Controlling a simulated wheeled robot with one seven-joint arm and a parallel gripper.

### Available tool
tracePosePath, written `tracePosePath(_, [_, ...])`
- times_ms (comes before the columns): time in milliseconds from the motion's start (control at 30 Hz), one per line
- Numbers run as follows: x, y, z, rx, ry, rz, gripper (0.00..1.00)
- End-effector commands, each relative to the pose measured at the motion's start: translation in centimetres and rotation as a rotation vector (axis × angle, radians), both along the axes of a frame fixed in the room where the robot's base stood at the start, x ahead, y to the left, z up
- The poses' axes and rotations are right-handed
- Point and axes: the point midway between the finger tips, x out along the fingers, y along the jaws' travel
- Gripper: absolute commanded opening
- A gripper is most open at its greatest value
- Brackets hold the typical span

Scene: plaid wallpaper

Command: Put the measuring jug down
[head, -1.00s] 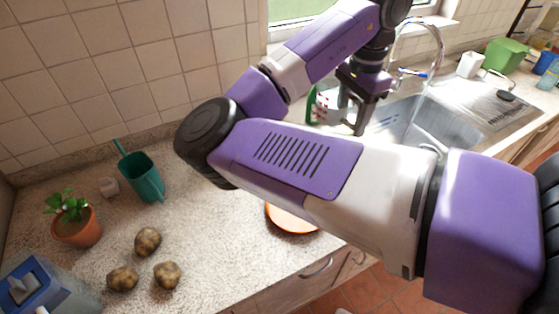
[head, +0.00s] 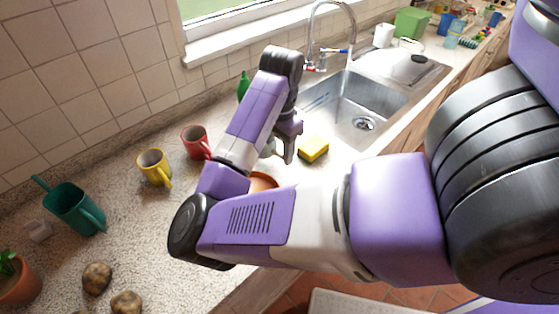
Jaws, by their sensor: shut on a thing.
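My gripper (head: 281,152) is low over the counter just left of the sink, beside a yellow sponge. A small pale grey piece (head: 268,148) shows at its fingers, partly behind my forearm. It fits the held measuring jug, but most of it is hidden, so I cannot see its shape or whether its base touches the counter. The speckled counter (head: 170,225) runs below. An orange-rimmed round dish (head: 262,182) is mostly hidden behind my arm.
The yellow sponge (head: 314,149) lies right of my gripper, before the sink (head: 345,105). A green bottle (head: 243,86) is behind. Potatoes (head: 97,278) and a potted plant (head: 18,280) are front left.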

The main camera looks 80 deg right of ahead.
Motion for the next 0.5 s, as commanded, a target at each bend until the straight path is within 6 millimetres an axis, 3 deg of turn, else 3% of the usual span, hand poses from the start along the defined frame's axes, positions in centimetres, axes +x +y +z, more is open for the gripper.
tracePosePath(167, [0.0,0.0,-1.1,-0.001,0.001,0.001,0.00])
tracePosePath(400, [0.0,0.0,-4.2,-0.001,0.001,0.001,0.00])
tracePosePath(500, [0.0,0.0,-4.4,-0.001,-0.001,0.000,0.00])
